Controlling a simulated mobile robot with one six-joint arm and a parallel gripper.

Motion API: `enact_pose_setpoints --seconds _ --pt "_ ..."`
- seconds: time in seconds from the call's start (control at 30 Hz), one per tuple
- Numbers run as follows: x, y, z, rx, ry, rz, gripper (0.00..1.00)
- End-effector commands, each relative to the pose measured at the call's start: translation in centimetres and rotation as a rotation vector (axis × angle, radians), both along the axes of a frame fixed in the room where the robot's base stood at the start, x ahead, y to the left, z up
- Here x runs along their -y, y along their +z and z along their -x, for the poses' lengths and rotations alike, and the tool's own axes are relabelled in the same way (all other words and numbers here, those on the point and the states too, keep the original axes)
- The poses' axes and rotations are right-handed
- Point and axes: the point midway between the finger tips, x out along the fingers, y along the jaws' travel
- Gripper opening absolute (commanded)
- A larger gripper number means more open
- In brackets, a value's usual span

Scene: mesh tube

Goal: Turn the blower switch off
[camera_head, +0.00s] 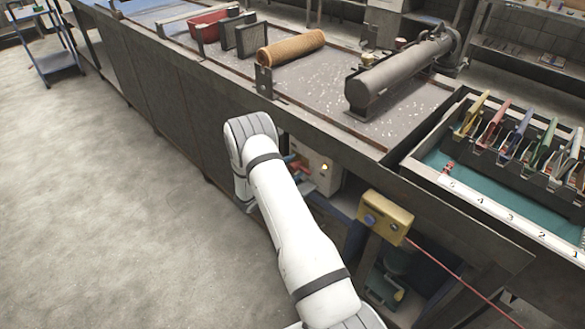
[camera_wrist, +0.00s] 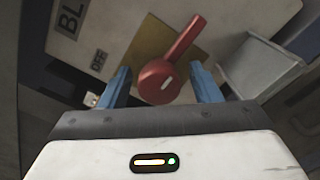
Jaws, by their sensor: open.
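The blower switch is a red rotary lever (camera_wrist: 158,80) on a brass-coloured plate (camera_wrist: 148,42) in the wrist view. Its handle points up and to the right in that picture. The cream panel (camera_wrist: 110,20) behind it carries labels reading "BL" and "OFF" left of the lever, the first cut off. My gripper (camera_wrist: 160,70) is open, its blue fingers on either side of the red hub; I cannot tell whether they touch it. In the head view, the cream switch box (camera_head: 322,172) sits under the bench, partly hidden by my white arm.
The bench edge (camera_head: 330,120) overhangs the switch box. A grey cylinder (camera_head: 400,75) and a rolled mesh tube (camera_head: 290,47) lie on top.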

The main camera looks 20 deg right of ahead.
Motion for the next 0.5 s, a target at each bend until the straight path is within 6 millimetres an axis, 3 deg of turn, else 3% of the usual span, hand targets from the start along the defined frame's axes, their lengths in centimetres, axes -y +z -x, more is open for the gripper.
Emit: enact_pose_setpoints --seconds 0.13,0.5 --pt "0.00 0.00 0.01 0.000 0.000 0.000 0.56" --pt "0.04 0.01 0.05 0.000 -0.001 0.000 0.25"
